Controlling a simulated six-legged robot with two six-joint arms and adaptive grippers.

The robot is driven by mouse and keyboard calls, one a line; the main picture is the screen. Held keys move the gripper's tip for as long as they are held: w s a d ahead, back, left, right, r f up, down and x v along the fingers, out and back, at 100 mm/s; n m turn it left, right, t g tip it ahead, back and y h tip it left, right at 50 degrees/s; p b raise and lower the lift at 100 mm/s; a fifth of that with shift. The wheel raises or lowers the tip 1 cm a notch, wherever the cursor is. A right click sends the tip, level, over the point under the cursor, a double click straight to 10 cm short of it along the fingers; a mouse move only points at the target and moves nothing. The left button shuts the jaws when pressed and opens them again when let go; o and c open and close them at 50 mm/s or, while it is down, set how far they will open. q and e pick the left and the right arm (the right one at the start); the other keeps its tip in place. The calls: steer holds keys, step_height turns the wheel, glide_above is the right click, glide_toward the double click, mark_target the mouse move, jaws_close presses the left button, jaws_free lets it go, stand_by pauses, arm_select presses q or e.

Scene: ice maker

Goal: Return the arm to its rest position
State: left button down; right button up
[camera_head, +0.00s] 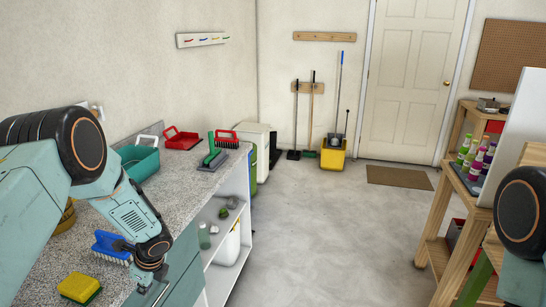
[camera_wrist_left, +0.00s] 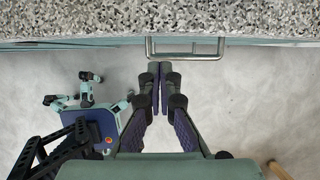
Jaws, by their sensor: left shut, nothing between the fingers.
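My left arm comes in from the left in the head view, bent downward over the front edge of the speckled counter (camera_head: 118,230). My left gripper (camera_head: 147,282) points down near the teal cabinet front. In the left wrist view the left gripper (camera_wrist_left: 161,78) has its fingers together with nothing between them. The fingertips lie close to a metal handle (camera_wrist_left: 186,56) below the counter edge; I cannot tell whether they touch it. Part of my right arm shows at the right edge of the head view, and its gripper is out of view.
On the counter are a yellow-green sponge (camera_head: 79,287), a blue brush (camera_head: 111,246), a teal bin (camera_head: 139,160), a red tray (camera_head: 182,139) and a green brush (camera_head: 211,153). A wooden workbench (camera_head: 440,219) stands at right. The floor (camera_head: 315,220) between is clear.

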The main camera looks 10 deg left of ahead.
arm_select(q)
steer(key=s+d+f+n+t+h+b, duration=0.1)
steer(key=s+d+f+n+h, duration=0.1)
steer(key=s+d+f+n, duration=0.3)
steer(key=s+d+f+n+h+b, duration=0.2)
steer(key=d+n, duration=0.1)
steer(key=d, duration=0.4)
steer(key=s+d+f+n+t+h+b, duration=0.1)
steer(key=s+d+f+n+h, duration=0.1)
steer(key=s+d+f+n, duration=0.3)
steer(key=s+d+f+n+b, duration=0.1)
steer(key=s+f+n+b, duration=0.1)
steer(key=s, duration=0.4)
steer(key=s+d+f+n+g+y+b, duration=0.1)
steer(key=s+f+n+b, duration=0.1)
steer(key=s+f+b, duration=0.2)
steer(key=s+d+f+n+g+b, duration=0.1)
steer(key=s+f+n+b, duration=0.1)
steer(key=s+b, duration=0.5)
steer(key=s+f, duration=0.1)
steer(key=s, duration=0.1)
steer(key=shift+s+d+y, duration=0.25)
steer(key=shift+s+y, duration=0.05)
steer(key=shift+s, duration=0.1)
steer(key=shift+s, duration=0.1)
